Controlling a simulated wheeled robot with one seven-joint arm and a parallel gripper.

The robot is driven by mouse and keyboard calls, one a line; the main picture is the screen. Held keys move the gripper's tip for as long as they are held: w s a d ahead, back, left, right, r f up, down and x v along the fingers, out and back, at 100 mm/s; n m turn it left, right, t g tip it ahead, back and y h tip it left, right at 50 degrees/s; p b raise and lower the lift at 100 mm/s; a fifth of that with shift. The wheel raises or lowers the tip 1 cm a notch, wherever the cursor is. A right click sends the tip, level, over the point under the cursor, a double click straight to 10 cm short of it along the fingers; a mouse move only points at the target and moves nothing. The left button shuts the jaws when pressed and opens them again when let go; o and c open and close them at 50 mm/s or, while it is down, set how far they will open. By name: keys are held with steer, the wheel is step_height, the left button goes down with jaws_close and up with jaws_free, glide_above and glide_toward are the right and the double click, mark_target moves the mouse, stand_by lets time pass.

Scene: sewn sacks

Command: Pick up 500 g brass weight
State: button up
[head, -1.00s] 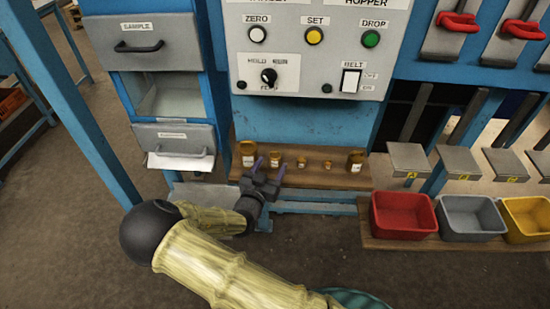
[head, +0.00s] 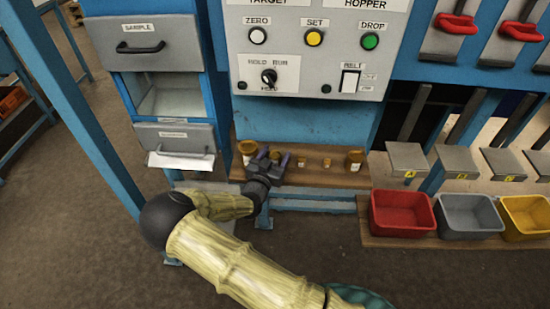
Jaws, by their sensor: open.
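Several brass weights with pale labels stand in a row on a wooden shelf (head: 318,179). A large one (head: 247,151) is at the left end and another large one (head: 354,160) at the right end. Smaller ones stand between, including a middle one (head: 301,162) and one to its right (head: 327,163). The labels are too small to read, so I cannot tell which is the 500 g weight. My gripper (head: 273,157) is open at the second weight from the left (head: 274,154). Its fingers partly hide that weight; I cannot tell whether they touch it.
A control panel (head: 300,45) with buttons hangs above the shelf. Sample drawers (head: 160,45) stand at left, beside a blue post (head: 75,110). Red (head: 400,213), grey (head: 470,216) and yellow (head: 527,215) bins sit at right. The floor in front is open.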

mark_target(275, 151)
steer(key=shift+c, duration=0.4)
jaws_close()
steer(key=shift+r, duration=0.1)
step_height(275, 151, up, 10)
steer(key=shift+b, duration=0.35)
stand_by(0.6)
